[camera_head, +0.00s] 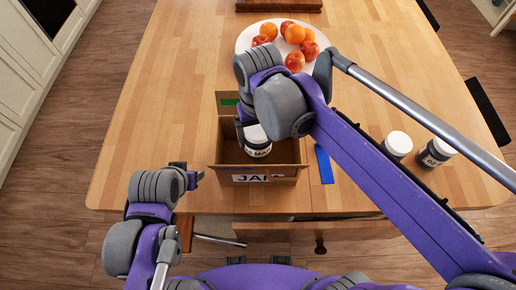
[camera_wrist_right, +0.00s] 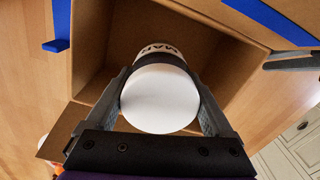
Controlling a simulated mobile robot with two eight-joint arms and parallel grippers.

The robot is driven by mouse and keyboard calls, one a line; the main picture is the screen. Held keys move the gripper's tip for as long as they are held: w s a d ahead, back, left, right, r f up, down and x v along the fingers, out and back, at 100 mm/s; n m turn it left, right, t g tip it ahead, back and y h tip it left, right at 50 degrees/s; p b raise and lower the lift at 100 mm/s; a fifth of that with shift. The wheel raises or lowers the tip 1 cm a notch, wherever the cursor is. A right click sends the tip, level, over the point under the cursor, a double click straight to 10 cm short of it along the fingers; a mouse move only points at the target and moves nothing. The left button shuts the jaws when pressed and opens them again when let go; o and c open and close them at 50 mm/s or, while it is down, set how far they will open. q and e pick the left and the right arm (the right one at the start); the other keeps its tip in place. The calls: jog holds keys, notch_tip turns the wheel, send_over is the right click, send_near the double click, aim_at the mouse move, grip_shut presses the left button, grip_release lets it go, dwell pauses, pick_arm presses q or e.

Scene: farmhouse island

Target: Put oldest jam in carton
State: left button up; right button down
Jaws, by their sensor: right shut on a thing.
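My right gripper (camera_wrist_right: 162,88) is shut on a jam jar (camera_wrist_right: 160,100) with a white lid and a label starting "MAR". In the head view this jar (camera_head: 257,147) is held at the opening of the cardboard carton (camera_head: 232,178). The carton is open and has a "JA…" label on its front. I cannot tell how deep the jar hangs or whether it touches the carton.
A white plate (camera_head: 243,44) of red and orange fruit stands behind the carton. A blue strip (camera_head: 324,165) lies just right of the carton. An open drawer (camera_head: 320,232) juts out below the wooden tabletop's front edge (camera_head: 110,195). The table's left side is clear.

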aim_at(258, 129)
pick_arm(q)
jog(key=shift+s, duration=0.2)
pick_arm(e)
jog(key=shift+s+f, duration=0.15)
jog(key=shift+f, duration=0.65)
pick_arm(q)
jog(key=shift+f, duration=0.15)
pick_arm(e)
jog(key=shift+f, duration=1.95)
pick_arm(q)
jog(key=shift+s+f, duration=0.1)
pick_arm(e)
jog(key=shift+f, duration=0.1)
grip_release()
pick_arm(q)
jog(key=shift+r, duration=0.2)
pick_arm(e)
jog(key=shift+r, duration=0.45)
pick_arm(q)
jog(key=shift+w+r, duration=0.3)
jog(key=shift+r, duration=0.15)
pick_arm(e)
notch_tip(258, 129, up, 11)
jog(key=shift+r, duration=0.2)
